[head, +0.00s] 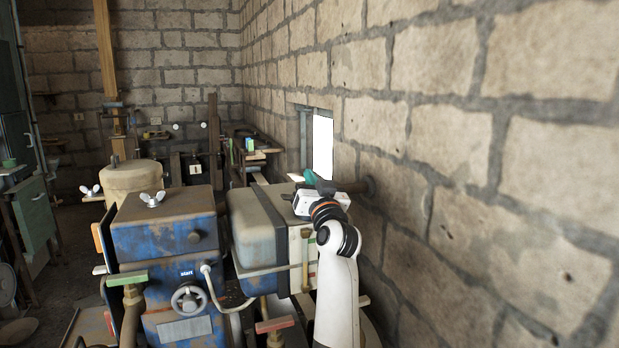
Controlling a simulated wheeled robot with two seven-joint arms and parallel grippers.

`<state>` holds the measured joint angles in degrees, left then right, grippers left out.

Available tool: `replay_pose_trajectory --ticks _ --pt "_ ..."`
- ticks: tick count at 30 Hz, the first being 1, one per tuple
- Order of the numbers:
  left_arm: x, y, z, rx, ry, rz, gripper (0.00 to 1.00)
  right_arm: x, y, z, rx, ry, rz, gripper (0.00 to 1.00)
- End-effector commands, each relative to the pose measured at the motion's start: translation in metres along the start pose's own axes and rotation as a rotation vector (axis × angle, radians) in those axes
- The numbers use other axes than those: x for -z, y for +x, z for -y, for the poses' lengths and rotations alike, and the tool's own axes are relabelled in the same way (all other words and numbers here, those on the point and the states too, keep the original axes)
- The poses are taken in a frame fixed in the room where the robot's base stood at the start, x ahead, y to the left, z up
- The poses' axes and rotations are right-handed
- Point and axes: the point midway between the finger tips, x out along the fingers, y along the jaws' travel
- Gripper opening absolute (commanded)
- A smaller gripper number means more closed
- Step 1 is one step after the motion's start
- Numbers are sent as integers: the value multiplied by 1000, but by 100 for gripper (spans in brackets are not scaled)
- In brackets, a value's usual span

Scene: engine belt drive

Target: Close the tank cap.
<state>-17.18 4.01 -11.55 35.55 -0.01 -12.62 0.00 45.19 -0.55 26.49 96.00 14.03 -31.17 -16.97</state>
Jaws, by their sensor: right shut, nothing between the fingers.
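My right arm rises from the bottom of the head view, and my right gripper (316,188) is at the far right end of the grey-beige rounded tank (262,226). The gripper is shut with nothing held. Its white body hides part of the tank's right end. A small green piece (310,177) shows right by the fingers. I cannot tell whether it is the tank cap, or whether the fingers touch it. The cap's position, open or closed, cannot be made out. My left gripper is not in view.
A blue engine block (165,237) with a handwheel (189,299) stands left of the tank. A stone wall (450,150) is close on the right, and a dark pipe (352,187) meets it beside my gripper. A beige canister (134,180) stands behind the engine.

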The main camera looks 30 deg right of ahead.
Motion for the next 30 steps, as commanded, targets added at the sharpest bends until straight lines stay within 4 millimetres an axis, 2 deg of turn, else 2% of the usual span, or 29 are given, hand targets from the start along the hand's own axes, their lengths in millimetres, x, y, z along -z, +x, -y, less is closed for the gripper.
replay_pose_trajectory --ticks 6,16,22,30 --pt "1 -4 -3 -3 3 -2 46 10 -4 0 0 1 0 0" --pt "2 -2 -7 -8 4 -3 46 12 -5 0 -3 -7 1 0" --pt "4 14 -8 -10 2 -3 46 24 -9 -4 -46 -141 1 0" --pt "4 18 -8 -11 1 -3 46 27 -10 -9 -79 -228 0 0"
